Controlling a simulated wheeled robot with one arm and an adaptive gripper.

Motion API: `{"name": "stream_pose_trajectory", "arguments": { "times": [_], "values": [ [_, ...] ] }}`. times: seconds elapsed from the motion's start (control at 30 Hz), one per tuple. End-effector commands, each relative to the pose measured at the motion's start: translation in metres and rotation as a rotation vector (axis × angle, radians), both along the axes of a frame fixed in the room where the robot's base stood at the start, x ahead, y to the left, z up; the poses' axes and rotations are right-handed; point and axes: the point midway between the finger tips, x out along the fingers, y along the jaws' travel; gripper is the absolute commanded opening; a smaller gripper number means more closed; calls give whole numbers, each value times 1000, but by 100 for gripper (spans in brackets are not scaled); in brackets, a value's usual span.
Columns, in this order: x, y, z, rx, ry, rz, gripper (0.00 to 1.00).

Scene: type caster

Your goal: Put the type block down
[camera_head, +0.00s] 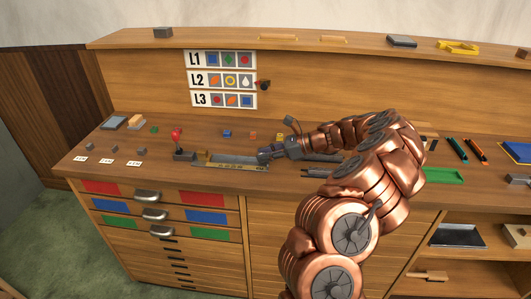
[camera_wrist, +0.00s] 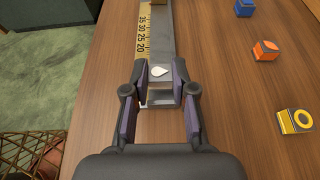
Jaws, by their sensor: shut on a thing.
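My gripper (camera_wrist: 159,74) is shut on a grey type block (camera_wrist: 159,72) with a white drop on top, seen between the fingertips in the wrist view. The block is over or in the near end of a long grey tray (camera_wrist: 159,35) with a yellow ruler strip (camera_wrist: 143,32) along its left side. I cannot tell whether the block touches the tray floor. In the head view my gripper (camera_head: 266,156) is at the right end of this tray (camera_head: 230,161), and the block cannot be made out there.
Blue (camera_wrist: 244,7), orange (camera_wrist: 265,50) and yellow-ring (camera_wrist: 295,121) blocks stand apart to the tray's right. A red-knobbed lever (camera_head: 177,136) stands at the tray's left end. Cards L1, L2 and L3 (camera_head: 221,79) hang on the back panel. Drawers (camera_head: 150,214) are below the bench top.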

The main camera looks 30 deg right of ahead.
Motion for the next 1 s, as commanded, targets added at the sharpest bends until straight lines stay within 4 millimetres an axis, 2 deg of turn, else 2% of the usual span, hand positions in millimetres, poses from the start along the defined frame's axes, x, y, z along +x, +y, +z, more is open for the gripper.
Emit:
{"name": "stream_pose_trajectory", "arguments": {
  "times": [0.77, 0.8, 1.0],
  "values": [
    [0, 0, -13, -2, 1, 0, 0],
    [0, 0, -13, -2, 2, 0, 27],
    [0, 0, -14, -3, 4, 0, 47]
  ]
}}
